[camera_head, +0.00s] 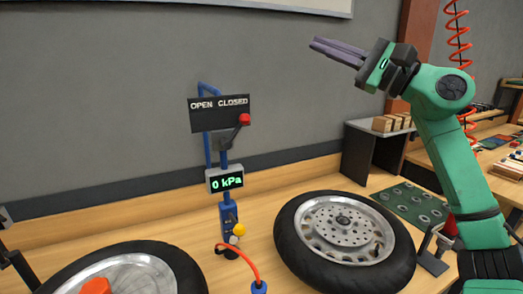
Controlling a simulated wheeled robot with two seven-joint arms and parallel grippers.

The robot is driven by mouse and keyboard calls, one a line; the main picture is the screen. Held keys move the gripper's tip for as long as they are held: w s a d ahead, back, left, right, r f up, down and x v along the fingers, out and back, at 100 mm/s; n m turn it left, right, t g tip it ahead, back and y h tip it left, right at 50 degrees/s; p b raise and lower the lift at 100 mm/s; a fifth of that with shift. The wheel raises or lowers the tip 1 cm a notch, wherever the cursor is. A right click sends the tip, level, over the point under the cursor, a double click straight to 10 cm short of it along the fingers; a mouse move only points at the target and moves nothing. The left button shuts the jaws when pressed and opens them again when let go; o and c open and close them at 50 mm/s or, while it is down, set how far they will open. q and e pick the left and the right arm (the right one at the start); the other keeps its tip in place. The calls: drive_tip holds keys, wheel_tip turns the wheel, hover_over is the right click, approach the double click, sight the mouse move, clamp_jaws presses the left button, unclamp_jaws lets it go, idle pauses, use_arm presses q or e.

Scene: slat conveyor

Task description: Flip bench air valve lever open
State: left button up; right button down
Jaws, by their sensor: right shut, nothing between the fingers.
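The air valve stands upright at the back of the bench on a blue pipe. Its lever (237,132) has a red knob and points up and to the right, under the word CLOSED on the dark sign (222,113). The gauge (226,179) below reads 0 kPa. My right gripper (314,44) is shut and empty, raised at the upper right and pointing left. It is apart from the lever, above it and to its right. My left gripper is not clearly visible.
A wheel with a tyre (287,226) lies on the bench right of the valve, another (190,274) at the lower left. An orange hose (244,256) runs from the pipe's foot. A dark shelf (356,155) holds wooden blocks. The space before the wall is clear.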

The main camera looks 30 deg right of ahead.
sight(237, 130)
wheel_tip(237, 130, down, 23)
drive_tip(key=w+b, duration=0.1)
drive_tip(key=b, duration=2)
drive_tip(key=shift+a+f, duration=0.15)
drive_tip(key=shift+a, duration=0.15)
drive_tip(key=s+a+r+p+x, duration=0.1)
drive_tip(key=a+p+x, duration=0.1)
drive_tip(key=p+x, duration=0.9)
drive_tip(key=shift+w+a+r, duration=0.4)
drive_tip(key=shift+w+a, duration=0.05)
drive_tip(key=shift+w, duration=0.05)
drive_tip(key=shift+p, duration=0.35)
